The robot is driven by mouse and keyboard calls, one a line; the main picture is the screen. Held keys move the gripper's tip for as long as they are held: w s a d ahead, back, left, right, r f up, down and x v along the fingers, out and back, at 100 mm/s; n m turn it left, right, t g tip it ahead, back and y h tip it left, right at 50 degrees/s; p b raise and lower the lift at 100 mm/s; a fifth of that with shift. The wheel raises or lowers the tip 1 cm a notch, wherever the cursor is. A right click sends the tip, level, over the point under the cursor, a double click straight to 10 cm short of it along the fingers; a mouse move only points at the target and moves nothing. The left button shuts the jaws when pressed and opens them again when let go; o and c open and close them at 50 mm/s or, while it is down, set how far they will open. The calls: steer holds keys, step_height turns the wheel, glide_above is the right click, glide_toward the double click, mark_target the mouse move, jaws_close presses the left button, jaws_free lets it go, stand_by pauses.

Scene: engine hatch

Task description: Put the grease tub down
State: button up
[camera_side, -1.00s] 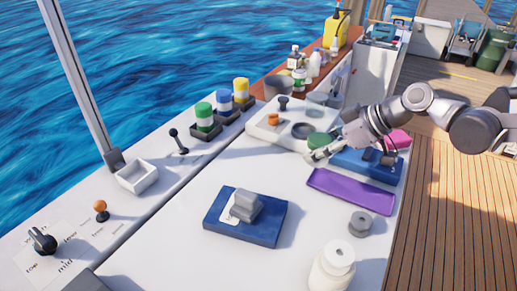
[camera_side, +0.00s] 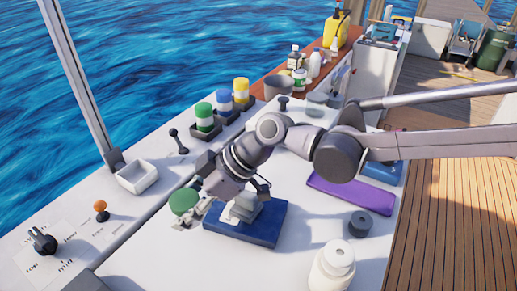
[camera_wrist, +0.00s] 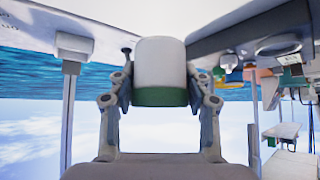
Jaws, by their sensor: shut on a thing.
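The grease tub is a white cylinder with a green lid (camera_side: 183,201). In the side view it is at the left of the blue board, over the white worktop (camera_side: 150,232). My gripper (camera_side: 190,214) is shut on it. In the wrist view the white tub (camera_wrist: 160,60) sits between the two fingers of my gripper (camera_wrist: 160,88), its green lid toward the bottom of that picture. The tub looks upright. I cannot tell whether its base touches the worktop.
A blue board (camera_side: 244,232) with a grey block (camera_side: 242,207) lies beside my gripper. A white open box (camera_side: 137,177) and a black lever (camera_side: 179,141) stand behind. A purple tray (camera_side: 350,193), a grey spool (camera_side: 359,224) and a white jar (camera_side: 332,268) are at right.

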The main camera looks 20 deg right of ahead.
steer(key=s+a+f, duration=0.1)
steer(key=a, duration=0.1)
steer(key=s+a+f, duration=0.1)
steer(key=a+f, duration=0.1)
steer(key=a, duration=0.1)
steer(key=s+a+f, duration=0.1)
steer(key=a+f, duration=0.1)
steer(key=shift+s+a+f, duration=0.2)
steer(key=shift+s+a, duration=0.15)
steer(key=shift+s, duration=0.05)
steer(key=shift+f, duration=1.95)
steer(key=shift+f, duration=0.15)
steer(key=o, duration=1.4)
steer(key=shift+c, duration=0.2)
